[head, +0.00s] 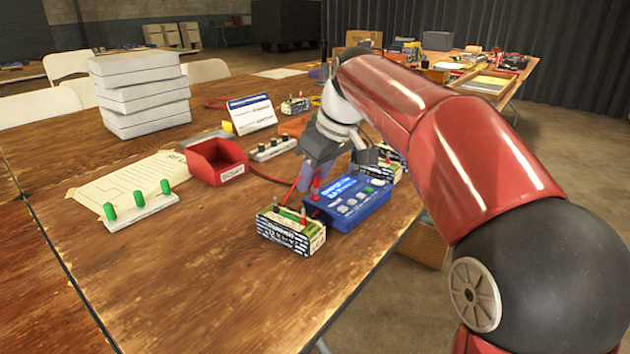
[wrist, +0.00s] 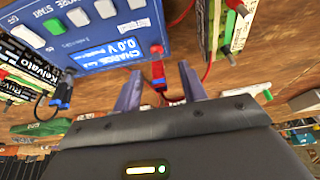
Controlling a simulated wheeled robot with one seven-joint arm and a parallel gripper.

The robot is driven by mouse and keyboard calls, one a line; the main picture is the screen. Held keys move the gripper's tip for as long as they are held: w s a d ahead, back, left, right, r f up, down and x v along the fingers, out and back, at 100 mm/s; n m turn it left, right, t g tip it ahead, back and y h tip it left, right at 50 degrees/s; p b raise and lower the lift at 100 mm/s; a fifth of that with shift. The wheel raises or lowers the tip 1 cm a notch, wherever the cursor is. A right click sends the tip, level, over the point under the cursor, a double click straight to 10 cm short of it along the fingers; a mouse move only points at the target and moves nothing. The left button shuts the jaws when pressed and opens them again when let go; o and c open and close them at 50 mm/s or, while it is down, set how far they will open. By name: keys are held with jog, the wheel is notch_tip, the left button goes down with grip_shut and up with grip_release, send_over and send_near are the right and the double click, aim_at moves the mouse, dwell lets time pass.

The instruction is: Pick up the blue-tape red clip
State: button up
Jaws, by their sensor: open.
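A red clip with a blue band (wrist: 157,73) shows in the wrist view beside the display edge of the blue charger (wrist: 100,32), with a red cable close by. My gripper (wrist: 159,80) is open, one finger on each side of the clip in the picture. I cannot tell whether the fingers touch it or how far off it is. In the head view my gripper (head: 335,172) is just above the back of the blue charger (head: 350,205), and the arm hides part of that area. I cannot tell surely which red piece there is the clip.
A battery (head: 290,230) stands close in front of the charger, and another (wrist: 215,28) is to its right in the wrist view. A black clip with blue tape (wrist: 62,92) hangs by a battery. A red bin (head: 216,162) stands left. The front tabletop is clear.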

jog(key=shift+a+f, duration=0.1)
jog(key=shift+f, duration=0.2)
jog(key=shift+c, duration=0.4)
jog(key=c, duration=0.8)
jog(key=shift+r, duration=0.1)
